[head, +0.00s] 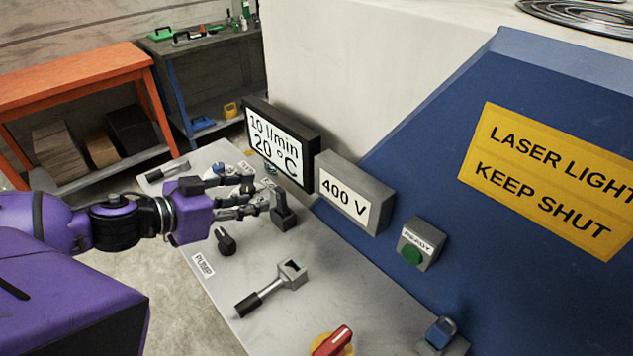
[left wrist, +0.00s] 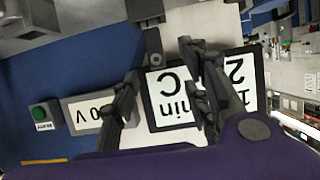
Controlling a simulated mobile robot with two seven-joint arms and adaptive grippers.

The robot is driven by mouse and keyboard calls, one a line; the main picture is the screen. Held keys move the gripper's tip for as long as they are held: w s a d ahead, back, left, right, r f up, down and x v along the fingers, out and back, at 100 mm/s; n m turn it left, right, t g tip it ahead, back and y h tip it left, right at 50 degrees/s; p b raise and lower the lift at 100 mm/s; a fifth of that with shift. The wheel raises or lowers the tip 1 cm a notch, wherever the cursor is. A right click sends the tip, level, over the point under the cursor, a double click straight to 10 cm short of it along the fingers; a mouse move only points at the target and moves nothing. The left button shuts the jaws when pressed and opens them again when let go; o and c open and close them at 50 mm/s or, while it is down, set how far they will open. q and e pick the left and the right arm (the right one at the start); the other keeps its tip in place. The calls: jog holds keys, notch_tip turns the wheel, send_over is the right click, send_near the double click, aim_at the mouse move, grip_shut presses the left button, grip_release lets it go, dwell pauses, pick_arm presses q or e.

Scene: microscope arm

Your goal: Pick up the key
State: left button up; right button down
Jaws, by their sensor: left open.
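I cannot make out a key for certain in either view. A small blue part (head: 219,168) shows behind my left gripper, too small and covered to identify. My left gripper (head: 258,196) is open over the grey panel, its fingers pointing toward the screen and a dark upright fitting (head: 283,213). My right gripper is not in view.
Behind stand the screen (head: 279,143), a 400 V display (head: 350,194) and a green button (head: 411,253). An orange bench (head: 75,76) is far left.

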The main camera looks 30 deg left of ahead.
aim_at(278, 196)
pick_arm(q)
jog(key=b+x, duration=0.1)
jog(key=x, duration=0.1)
jog(key=b+x, duration=0.1)
jog(key=x, duration=0.1)
jog(key=f+x, duration=0.1)
jog(key=x, duration=0.1)
jog(key=shift+s+d+b, duration=0.2)
jog(key=shift+s+b, duration=0.15)
jog(key=shift+b, duration=0.05)
jog(key=shift+w+d, duration=0.2)
jog(key=shift+w, duration=0.3)
jog(key=shift+r, duration=0.1)
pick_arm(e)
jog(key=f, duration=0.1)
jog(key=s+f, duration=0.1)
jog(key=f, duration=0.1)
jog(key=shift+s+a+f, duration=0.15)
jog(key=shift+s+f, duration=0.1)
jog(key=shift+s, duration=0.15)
pick_arm(q)
jog(key=shift+c, duration=0.2)
grip_shut()
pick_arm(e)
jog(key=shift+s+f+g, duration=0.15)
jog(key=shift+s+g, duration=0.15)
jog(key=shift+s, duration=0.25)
